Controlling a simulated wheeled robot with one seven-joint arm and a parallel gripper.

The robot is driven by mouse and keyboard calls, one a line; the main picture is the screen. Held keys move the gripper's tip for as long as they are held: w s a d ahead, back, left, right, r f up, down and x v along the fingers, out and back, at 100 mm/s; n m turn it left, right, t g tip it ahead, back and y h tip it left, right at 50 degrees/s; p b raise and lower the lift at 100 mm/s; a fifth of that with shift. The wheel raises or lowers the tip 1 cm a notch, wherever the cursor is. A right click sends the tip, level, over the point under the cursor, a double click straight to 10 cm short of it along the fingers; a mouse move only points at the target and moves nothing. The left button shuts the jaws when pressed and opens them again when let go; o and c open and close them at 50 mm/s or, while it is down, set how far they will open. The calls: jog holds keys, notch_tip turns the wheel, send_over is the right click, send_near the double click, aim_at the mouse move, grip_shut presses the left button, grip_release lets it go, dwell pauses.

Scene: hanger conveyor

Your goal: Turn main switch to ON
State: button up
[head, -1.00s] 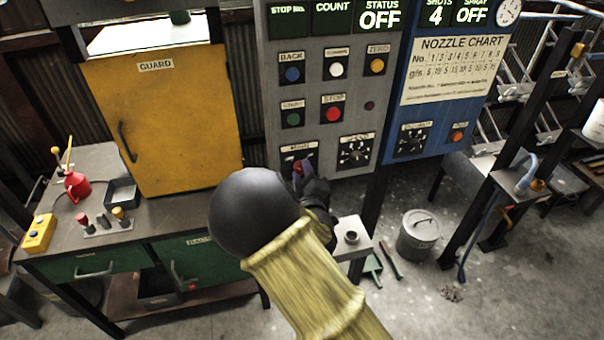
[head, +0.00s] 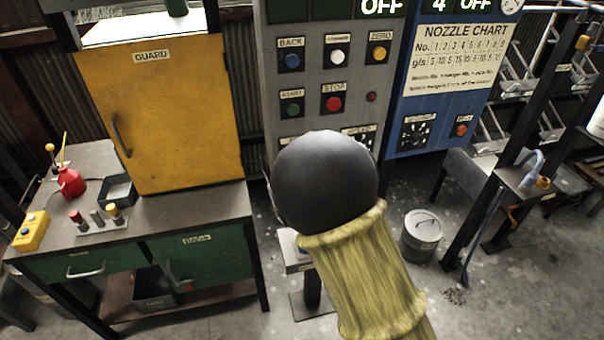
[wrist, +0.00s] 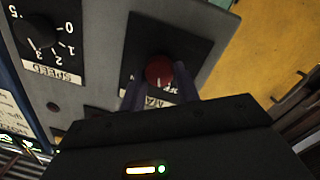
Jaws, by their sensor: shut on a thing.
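The main switch is a red knob (wrist: 159,70) on a black plate, seen upside down in the wrist view. Its label (wrist: 152,97) is partly covered by my gripper (wrist: 158,90). The two fingers stand on either side of the knob, shut on it. A small pale mark shows on the knob's lower part; its exact setting is hard to read. In the head view, the round dark joint and yellow sleeve of my arm hide my gripper and the switch at the bottom of the grey control panel (head: 320,75).
The speed dial (wrist: 38,35) sits beside the switch. A yellow guard door (head: 160,110) and bench (head: 150,222) stand left. The blue nozzle panel (head: 442,75) is right, with displays above reading OFF. A lidded bin (head: 420,236) stands on the floor.

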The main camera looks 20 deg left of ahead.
jog(key=shift+w+d+m+g+y+b, duration=0.1)
jog(key=shift+m+g+y+b, duration=0.15)
jog(key=shift+m+b, duration=2.8)
jog(key=shift+d+m+g+y+b, duration=0.15)
jog(key=shift+m+g+b, duration=0.1)
jog(key=shift+m+b, duration=2.8)
jog(key=shift+r, duration=0.1)
jog(key=o, duration=1)
jog(key=shift+c, duration=0.2)
